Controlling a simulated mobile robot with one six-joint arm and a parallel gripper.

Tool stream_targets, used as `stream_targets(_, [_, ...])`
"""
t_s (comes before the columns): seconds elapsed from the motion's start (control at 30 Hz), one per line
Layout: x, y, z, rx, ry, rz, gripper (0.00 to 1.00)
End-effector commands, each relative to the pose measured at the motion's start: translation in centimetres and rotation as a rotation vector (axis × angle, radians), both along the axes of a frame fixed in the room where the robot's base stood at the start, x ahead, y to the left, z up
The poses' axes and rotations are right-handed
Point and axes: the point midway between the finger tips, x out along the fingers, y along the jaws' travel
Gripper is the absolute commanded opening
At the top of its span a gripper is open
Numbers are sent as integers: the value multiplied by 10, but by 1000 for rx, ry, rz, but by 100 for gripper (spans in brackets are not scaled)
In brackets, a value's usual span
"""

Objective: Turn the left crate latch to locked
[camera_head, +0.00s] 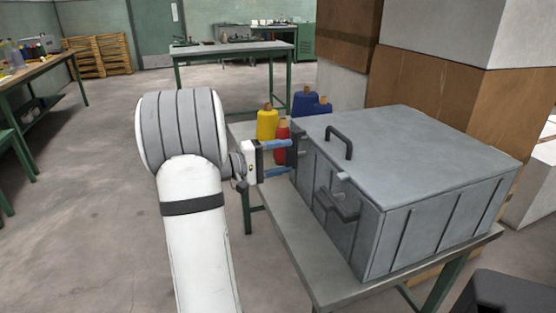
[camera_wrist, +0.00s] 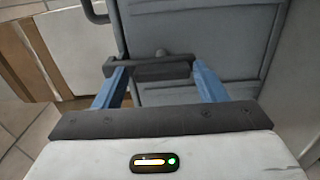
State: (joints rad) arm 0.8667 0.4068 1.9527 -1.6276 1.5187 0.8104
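The grey crate (camera_head: 430,150) stands on a table with its lid down. The left latch (camera_head: 293,152), a dark bar, is on the crate's front face near the far left end. In the wrist view the latch (camera_wrist: 160,72) lies crosswise between my blue fingertips. My gripper (camera_head: 289,157) is at this latch, its fingers apart, one above the other in the head view. I cannot tell whether the fingertips touch the bar. A second dark latch (camera_head: 342,206) is on the same face, nearer the camera.
The lid has a dark handle (camera_head: 340,138). The table (camera_head: 310,262) has a narrow free strip before the crate. Tall stacked boxes (camera_head: 430,90) stand behind it. Floor at left is clear.

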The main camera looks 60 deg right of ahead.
Motion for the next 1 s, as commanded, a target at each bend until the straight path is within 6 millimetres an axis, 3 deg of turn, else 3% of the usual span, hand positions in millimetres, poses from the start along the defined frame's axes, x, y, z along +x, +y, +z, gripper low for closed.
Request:
stream_targets(0.13, [1,1,-1,3,1,2,76])
stream_targets(0.43, [6,5,-2,5,1,4,76])
stream_targets(0.8, [48,47,-1,4,1,5,76])
stream_targets(1.0, [57,56,-1,3,1,3,76])
